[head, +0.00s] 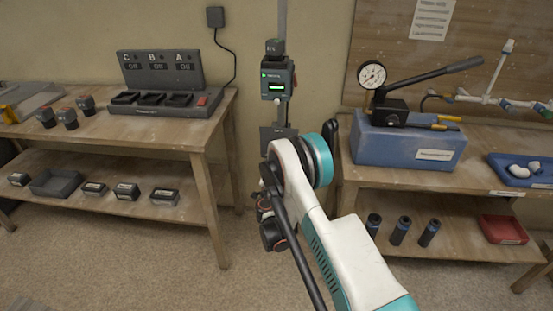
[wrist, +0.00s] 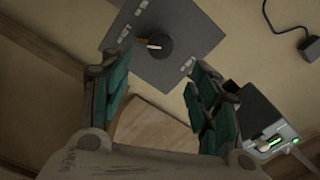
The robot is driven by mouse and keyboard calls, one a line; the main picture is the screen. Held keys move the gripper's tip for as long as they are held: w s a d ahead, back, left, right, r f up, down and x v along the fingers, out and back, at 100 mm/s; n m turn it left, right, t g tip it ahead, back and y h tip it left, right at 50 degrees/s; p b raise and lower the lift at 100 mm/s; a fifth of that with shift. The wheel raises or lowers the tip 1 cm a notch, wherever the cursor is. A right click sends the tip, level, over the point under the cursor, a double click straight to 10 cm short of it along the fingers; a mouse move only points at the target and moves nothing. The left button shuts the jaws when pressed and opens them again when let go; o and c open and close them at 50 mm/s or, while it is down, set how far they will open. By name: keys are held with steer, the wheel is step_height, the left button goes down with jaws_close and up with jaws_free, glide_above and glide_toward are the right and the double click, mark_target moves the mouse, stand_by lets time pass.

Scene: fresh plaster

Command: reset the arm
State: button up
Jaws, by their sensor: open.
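My gripper (wrist: 155,88) is open and empty in the wrist view, its two teal-padded fingers spread apart. Beyond the fingertips is a dark grey plate (wrist: 183,25) on the wall, with a round black knob (wrist: 158,46) that has a white mark. The knob appears between the fingers; I cannot tell how far off it is. In the head view my white and teal arm reaches forward in the middle and hides the gripper. The dark plate (head: 268,133) shows partly behind the arm there.
A wall device with a green display (head: 277,82) is above the plate. The left bench (head: 190,130) holds a charger-like station (head: 160,85) and dark blocks. The right bench (head: 375,175) holds a blue box (head: 405,145) with a gauge (head: 371,75). Open floor lies between the benches.

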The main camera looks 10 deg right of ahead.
steer(key=shift+s+a, duration=0.15)
steer(key=shift+s, duration=0.3)
steer(key=s+d+r+n+g, duration=0.1)
steer(key=s+d+r, duration=0.1)
steer(key=r, duration=0.6)
steer(key=s+d+r+n+g, duration=0.2)
steer(key=d+r, duration=0.1)
steer(key=r, duration=0.4)
steer(key=s+d+r+n+g, duration=0.1)
steer(key=s+d+r, duration=0.15)
steer(key=r, duration=0.55)
steer(key=s+d+r+n+g, duration=0.1)
steer(key=s+r+n+g, duration=0.1)
steer(key=s+r, duration=0.35)
steer(key=s+d+r+n+g, duration=0.1)
steer(key=s+r+n, duration=0.1)
steer(key=s, duration=0.6)
steer(key=s+a+f+n+g+y, duration=0.1)
steer(key=s+a+n+y, duration=0.1)
steer(key=s, duration=0.7)
steer(key=s+a+f+n+g+y, duration=0.1)
steer(key=s+a+n, duration=0.1)
steer(key=s, duration=0.8)
steer(key=s+a+n+g+y, duration=0.1)
steer(key=s+n, duration=0.3)
steer(key=s, duration=0.6)
steer(key=shift+s+a+f+n+y, duration=0.15)
steer(key=shift+a+f+n+y, duration=0.25)
steer(key=shift+y, duration=0.4)
